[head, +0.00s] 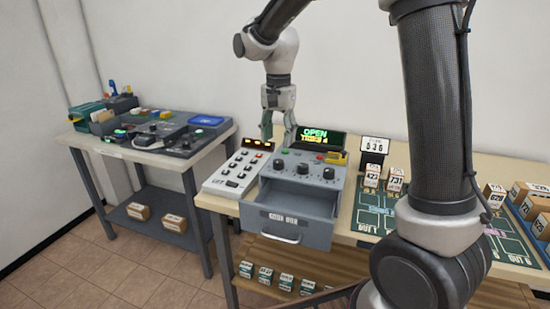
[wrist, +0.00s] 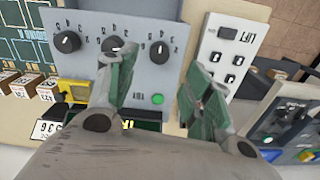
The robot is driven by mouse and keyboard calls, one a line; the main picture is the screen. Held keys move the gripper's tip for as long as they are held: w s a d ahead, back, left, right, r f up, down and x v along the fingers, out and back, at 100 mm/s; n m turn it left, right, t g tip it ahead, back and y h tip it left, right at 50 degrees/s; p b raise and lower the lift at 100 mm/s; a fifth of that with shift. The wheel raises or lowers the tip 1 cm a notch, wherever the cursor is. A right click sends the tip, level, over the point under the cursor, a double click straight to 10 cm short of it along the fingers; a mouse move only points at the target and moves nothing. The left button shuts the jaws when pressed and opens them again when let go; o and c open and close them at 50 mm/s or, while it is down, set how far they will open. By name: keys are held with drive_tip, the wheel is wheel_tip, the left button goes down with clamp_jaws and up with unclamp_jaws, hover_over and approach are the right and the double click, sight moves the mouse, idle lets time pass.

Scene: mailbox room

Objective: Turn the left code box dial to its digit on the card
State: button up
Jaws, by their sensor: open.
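The grey code box (head: 322,180) stands on the wooden table with its front drawer (head: 290,215) pulled out. Its display (head: 318,137) shows green OPEN over a yellow line. Three black dials sit on its top face; the left dial (head: 279,165) is at the right of the row in the wrist view (wrist: 158,49). The white card (head: 375,145) behind the box seems to read 536; its print is small. My gripper (head: 278,138) is open and empty above the box's back left. In the wrist view its fingers (wrist: 163,60) are spread, with the left dial between their tips, apparently apart from it.
A white keypad panel (head: 238,170) lies close at the box's left. Small numbered boxes (head: 372,176) and a green mat (head: 374,210) are at its right. A second table (head: 150,140) with gadgets stands at the left. Floor shows between the tables.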

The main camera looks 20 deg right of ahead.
sight(278, 161)
wheel_tip(278, 161, down, 8)
drive_tip(key=shift+r, duration=0.1)
idle(0.4)
drive_tip(key=c, duration=1.1)
